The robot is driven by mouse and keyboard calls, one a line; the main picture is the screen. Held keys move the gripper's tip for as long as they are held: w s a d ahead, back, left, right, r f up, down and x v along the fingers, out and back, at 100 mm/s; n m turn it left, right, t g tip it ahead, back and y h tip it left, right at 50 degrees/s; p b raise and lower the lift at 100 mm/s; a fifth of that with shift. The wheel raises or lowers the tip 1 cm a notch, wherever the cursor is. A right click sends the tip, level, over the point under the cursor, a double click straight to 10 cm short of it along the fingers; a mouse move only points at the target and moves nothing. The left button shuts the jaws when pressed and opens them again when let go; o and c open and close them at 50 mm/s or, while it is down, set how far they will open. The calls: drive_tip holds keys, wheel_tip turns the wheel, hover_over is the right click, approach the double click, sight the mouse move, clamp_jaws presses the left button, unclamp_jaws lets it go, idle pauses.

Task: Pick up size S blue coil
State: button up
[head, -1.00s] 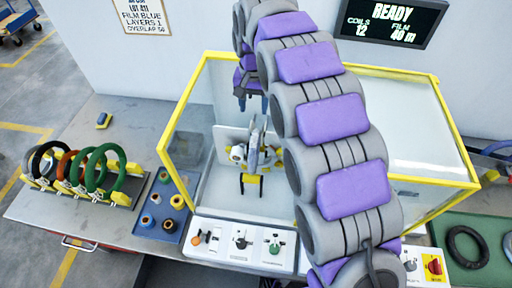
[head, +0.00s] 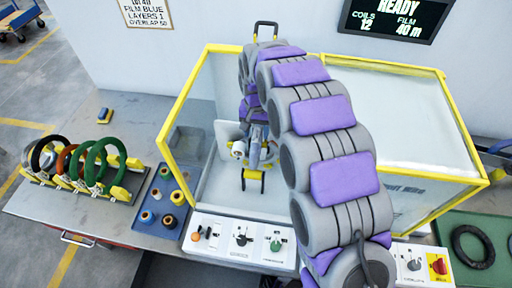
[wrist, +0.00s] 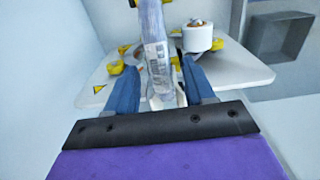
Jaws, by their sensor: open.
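The machine (head: 192,95) has a clear, yellow-framed enclosure. Inside it, a ring seen nearly edge-on stands at the wrapping head; in the wrist view this coil (wrist: 155,50) looks grey-white, wrapped in film with printed marks. Its blue colour and size cannot be told. My gripper (wrist: 160,72) is open, with one blue finger on each side of the coil's lower part. Whether the fingers touch it cannot be told. In the head view my gripper (head: 258,138) is small and partly hidden at the coil.
A white film roll (wrist: 198,37) is right of the coil. Outside, a rack (head: 85,185) holds several coils, including black, red-orange and green. A blue tray (head: 150,225) holds small spools. A black ring (head: 472,246) lies on a green mat (head: 497,268). The screen (head: 392,18) reads READY.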

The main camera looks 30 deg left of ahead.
wheel_tip(320, 180, down, 2)
drive_tip(key=shift+a+f, duration=0.1)
drive_tip(key=shift+f, duration=0.05)
drive_tip(key=shift+c, duration=0.4)
clamp_jaws()
idle(0.9)
